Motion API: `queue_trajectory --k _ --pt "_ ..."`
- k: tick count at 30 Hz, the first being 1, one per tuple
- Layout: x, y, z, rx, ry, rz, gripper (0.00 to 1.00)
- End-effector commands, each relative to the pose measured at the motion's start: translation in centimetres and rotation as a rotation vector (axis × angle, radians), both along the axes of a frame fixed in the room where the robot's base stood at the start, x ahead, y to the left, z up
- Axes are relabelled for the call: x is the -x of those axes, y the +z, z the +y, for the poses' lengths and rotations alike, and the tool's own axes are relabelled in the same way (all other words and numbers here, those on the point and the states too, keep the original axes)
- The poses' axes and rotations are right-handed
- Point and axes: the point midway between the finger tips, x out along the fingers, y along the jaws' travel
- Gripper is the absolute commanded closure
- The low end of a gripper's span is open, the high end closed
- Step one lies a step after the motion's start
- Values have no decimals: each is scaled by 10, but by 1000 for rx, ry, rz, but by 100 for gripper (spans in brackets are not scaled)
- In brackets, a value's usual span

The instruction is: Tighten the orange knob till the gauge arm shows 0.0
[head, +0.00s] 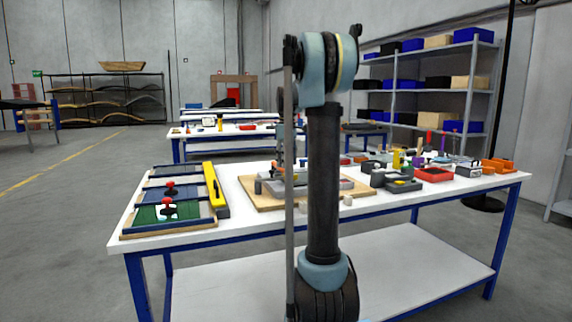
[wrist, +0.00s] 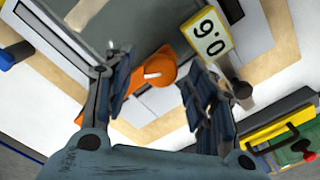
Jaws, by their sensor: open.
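In the wrist view, the orange knob (wrist: 152,72) shows between the two dark padded fingers of my gripper (wrist: 160,75). The gripper is open, with a finger on each side of the knob. I cannot tell whether either finger touches it. A yellow-edged white number plate (wrist: 207,38) stands just past the right finger. Its turned digits read 0.6 or 9.0, depending on which way is up. A dark round-ended part (wrist: 242,90) lies below the plate. In the head view, my arm hides much of the fixture, and I cannot make out the knob there.
In the head view, the fixture's wooden board (head: 262,203) lies on the white table (head: 240,222). A tray with a green panel (head: 150,213) and red-knobbed parts is at the left, beside a yellow bar (head: 212,185). A red bin (head: 433,175) and other parts crowd the right.

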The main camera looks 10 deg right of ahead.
Motion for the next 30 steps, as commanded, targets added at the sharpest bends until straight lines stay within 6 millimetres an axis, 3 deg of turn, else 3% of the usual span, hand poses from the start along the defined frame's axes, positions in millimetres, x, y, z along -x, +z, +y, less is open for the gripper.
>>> queue_trajectory --k 12,18,30 --pt "0 -6 0 0 0 0 51" --pt "0 -6 0 0 0 0 94" --pt "0 -6 0 1 -46 -1 94"
